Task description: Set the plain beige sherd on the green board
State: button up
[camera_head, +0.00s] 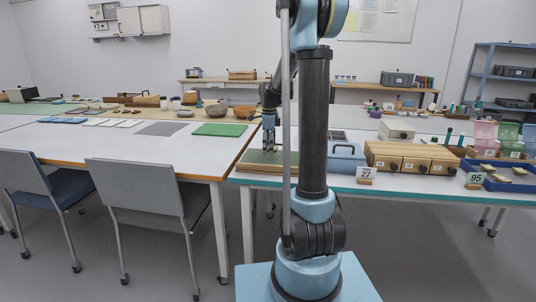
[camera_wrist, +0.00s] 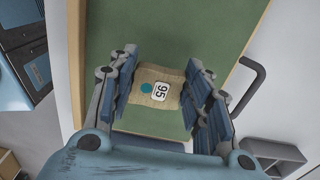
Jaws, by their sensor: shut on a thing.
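My gripper (camera_head: 269,147) points down over the green board (camera_head: 255,157), which has a wooden edge and lies at the left end of the near table. In the wrist view, my gripper (camera_wrist: 158,100) is shut on the beige sherd (camera_wrist: 143,99). I cannot tell whether the sherd touches the board. The sherd cannot be made out in the head view.
A blue case (camera_head: 345,160) stands right of the board, then wooden drawers (camera_head: 410,158). A blue tray (camera_head: 503,178) with sherds and a 95 card (camera_head: 475,178) is at far right. A flat green mat (camera_head: 220,129) lies on the left table. Two chairs stand in front.

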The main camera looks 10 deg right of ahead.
jog(key=shift+f, duration=1.3)
jog(key=o, duration=1.1)
jog(key=shift+c, duration=0.2)
